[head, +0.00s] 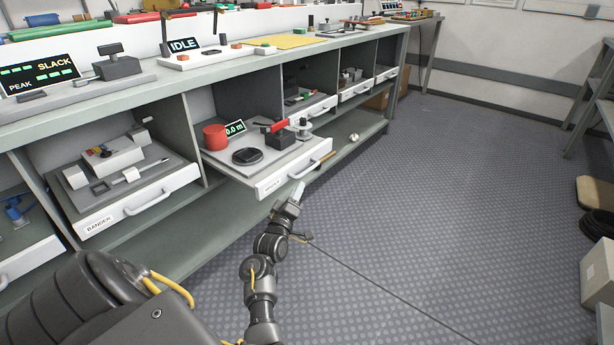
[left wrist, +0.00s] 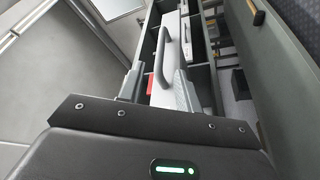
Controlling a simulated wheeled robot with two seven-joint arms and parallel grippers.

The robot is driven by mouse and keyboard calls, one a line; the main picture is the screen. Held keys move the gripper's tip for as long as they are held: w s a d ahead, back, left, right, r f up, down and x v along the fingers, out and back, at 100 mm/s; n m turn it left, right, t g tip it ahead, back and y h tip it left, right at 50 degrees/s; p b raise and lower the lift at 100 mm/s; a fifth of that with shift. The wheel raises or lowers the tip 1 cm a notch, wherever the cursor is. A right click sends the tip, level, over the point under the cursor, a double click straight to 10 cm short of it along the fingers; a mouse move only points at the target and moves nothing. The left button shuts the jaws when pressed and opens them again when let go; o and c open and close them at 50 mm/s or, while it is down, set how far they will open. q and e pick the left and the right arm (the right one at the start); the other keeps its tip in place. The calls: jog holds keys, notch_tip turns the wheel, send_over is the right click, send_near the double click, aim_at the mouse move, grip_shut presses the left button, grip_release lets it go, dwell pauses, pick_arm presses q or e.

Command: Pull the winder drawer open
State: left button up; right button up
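The winder drawer (head: 270,187) stands out from under the bench, beyond the neighbouring drawer fronts. It carries a red cup-like part (head: 215,137), a black disc (head: 247,156), a small green-digit display and a red-handled device. My left gripper (head: 297,192) is low in front of the drawer's front panel. In the left wrist view its two grey fingers (left wrist: 159,88) are spread apart, and the grey bar handle (left wrist: 165,52) on a pale drawer front (left wrist: 176,62) lies between and beyond them. I cannot tell whether they touch it. My right gripper is not in view.
The bander drawer (head: 165,187) is to the left, and several more drawers are to the right. The green-grey bench top (head: 140,90) runs above, with SLACK and IDLE displays. A lower shelf (head: 180,235) lies beneath.

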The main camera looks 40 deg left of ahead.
aim_at(307, 171)
pick_arm(q)
jog(key=b+x, duration=0.2)
jog(key=x, duration=0.7)
jog(key=shift+w+a+b, duration=0.1)
jog(key=shift+w+b, duration=0.1)
jog(key=shift+b, duration=0.2)
grip_shut()
